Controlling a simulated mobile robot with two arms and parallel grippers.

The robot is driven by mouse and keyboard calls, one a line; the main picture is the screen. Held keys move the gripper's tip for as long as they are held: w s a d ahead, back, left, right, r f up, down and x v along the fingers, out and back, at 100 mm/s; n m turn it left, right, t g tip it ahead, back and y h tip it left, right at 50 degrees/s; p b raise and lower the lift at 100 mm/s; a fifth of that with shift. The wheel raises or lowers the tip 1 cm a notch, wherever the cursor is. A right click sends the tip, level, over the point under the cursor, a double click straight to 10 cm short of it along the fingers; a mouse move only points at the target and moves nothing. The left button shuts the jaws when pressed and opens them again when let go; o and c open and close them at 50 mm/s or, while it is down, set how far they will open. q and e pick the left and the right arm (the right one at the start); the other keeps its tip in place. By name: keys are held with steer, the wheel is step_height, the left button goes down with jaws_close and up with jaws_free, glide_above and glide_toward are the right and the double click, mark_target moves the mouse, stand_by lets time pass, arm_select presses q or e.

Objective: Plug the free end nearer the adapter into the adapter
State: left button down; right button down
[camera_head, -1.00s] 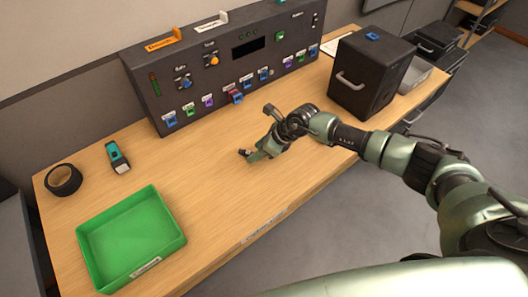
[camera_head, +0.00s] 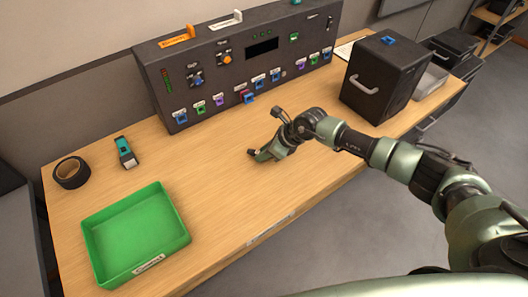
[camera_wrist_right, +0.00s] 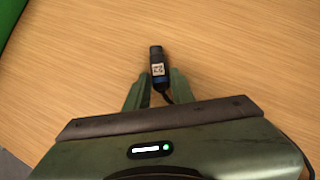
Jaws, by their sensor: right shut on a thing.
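A black cable plug (camera_wrist_right: 157,62) with a white printed label and a blue band is held between the fingertips of my right gripper (camera_wrist_right: 158,80) in the right wrist view. Its thin black cable runs back under the gripper body and shows again at the lower right. In the head view my right gripper (camera_head: 263,153) is low over the middle of the wooden table, in front of the console; the plug is too small to make out clearly there. I cannot pick out the adapter in either view. My left gripper is not in view.
A green tray (camera_head: 135,238), a black tape roll (camera_head: 71,173) and a teal-and-black tool (camera_head: 126,152) are at left. A black case (camera_head: 383,77) stands at right. The table's middle is clear.

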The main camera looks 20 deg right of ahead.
steer(key=shift+r+p, duration=1.65)
steer(key=shift+r, duration=0.75)
steer(key=shift+f, duration=0.1)
